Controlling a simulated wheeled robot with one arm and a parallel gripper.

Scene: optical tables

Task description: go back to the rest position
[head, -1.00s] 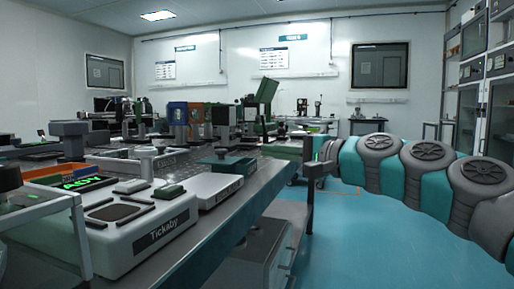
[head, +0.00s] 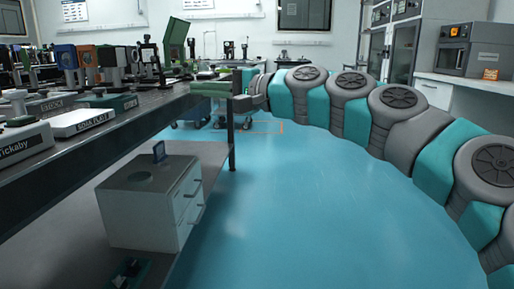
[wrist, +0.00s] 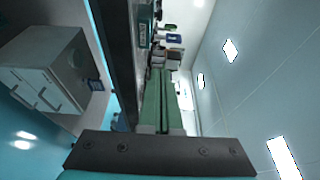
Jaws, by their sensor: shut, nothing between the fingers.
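My gripper (head: 205,89) is at the left end of my outstretched arm in the head view, small and near the far end of the table's edge. In the wrist view its two green fingers (wrist: 159,90) lie together, shut with nothing between them. I cannot tell from the head view how far it is from the table edge.
The optical table (head: 125,113) runs along the left, with instruments and white devices on it. A white drawer cabinet (head: 150,205) stands on its lower shelf; it also shows in the wrist view (wrist: 45,75). Blue floor (head: 300,215) is open ahead. A microwave (head: 467,49) is at right.

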